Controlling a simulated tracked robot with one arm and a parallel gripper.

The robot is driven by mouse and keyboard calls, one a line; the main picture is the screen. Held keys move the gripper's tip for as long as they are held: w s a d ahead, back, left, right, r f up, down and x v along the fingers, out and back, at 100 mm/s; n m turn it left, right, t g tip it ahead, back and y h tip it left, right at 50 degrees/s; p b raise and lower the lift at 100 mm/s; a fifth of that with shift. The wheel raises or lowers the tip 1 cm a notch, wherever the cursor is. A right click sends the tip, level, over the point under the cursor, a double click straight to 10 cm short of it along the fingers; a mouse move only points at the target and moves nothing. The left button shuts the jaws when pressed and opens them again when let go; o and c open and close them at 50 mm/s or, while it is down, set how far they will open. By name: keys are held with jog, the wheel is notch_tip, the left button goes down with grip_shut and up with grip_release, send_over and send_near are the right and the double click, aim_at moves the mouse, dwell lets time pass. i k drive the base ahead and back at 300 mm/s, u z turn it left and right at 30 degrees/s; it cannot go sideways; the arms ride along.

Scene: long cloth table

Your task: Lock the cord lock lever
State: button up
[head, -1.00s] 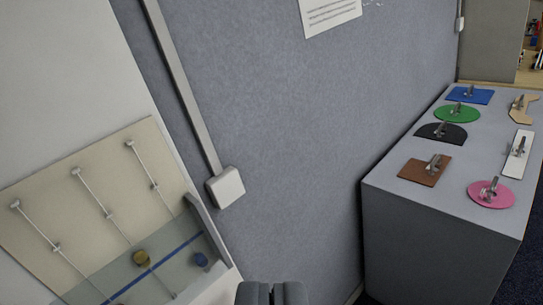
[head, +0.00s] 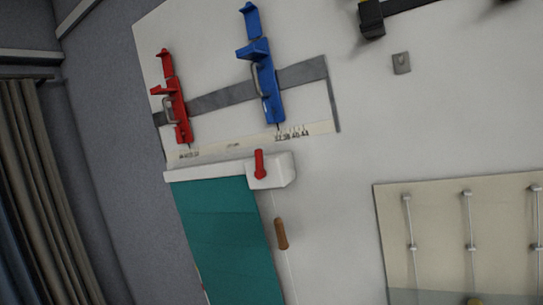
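A small red lever (head: 259,164) stands upright on a white box (head: 272,176) at the right end of a white rail, left of the middle of the head view. A thin cord hangs from the box, with a brown wooden pull (head: 281,234) on it. A green blind (head: 226,240) hangs below the rail, left of the cord. I take the red lever to be the cord lock lever. My gripper is not in view, so its fingers and distance to the lever cannot be seen.
A red latch (head: 176,100) and a blue latch (head: 262,70) are mounted on a grey strip above the rail. A beige panel with several rods (head: 436,215) is at the lower right. Dark curtains (head: 40,180) hang at the left. The wall between cord and panel is bare.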

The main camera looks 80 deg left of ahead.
aim_at(260, 174)
jog(key=u, duration=0.7)
jog(key=k, duration=0.55)
jog(key=u, duration=0.35)
jog(key=i, duration=0.5)
